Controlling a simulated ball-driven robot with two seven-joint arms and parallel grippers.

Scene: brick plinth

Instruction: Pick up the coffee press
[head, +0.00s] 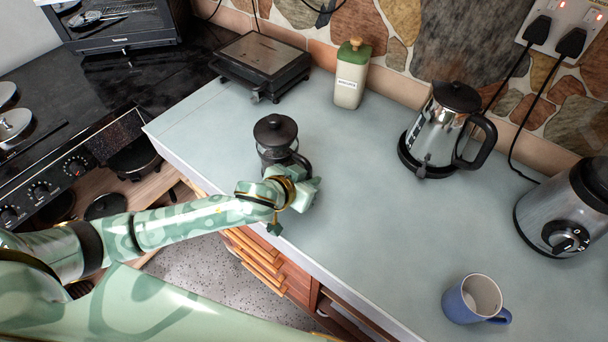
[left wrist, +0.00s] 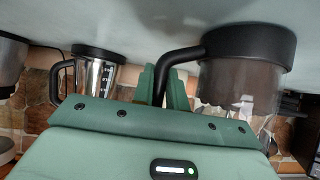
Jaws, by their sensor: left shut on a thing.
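The coffee press (head: 275,138), a glass jug with a black lid and handle, is upright at the near left part of the counter. My left gripper (head: 303,182) is at its handle side and partly covers its lower part in the head view. In the left wrist view, which is upside down, the press (left wrist: 245,80) fills the right side. Its black handle runs between the two green fingers (left wrist: 162,88), which are shut on it. I cannot tell whether the base touches the counter. My right gripper is in neither view.
On the counter (head: 370,215) stand a steel kettle (head: 435,130), a blender base (head: 570,210), a blue mug (head: 475,300), a green-lidded canister (head: 351,75) and a flat black appliance (head: 262,65). A stove (head: 60,175) is at left. The counter's middle is clear.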

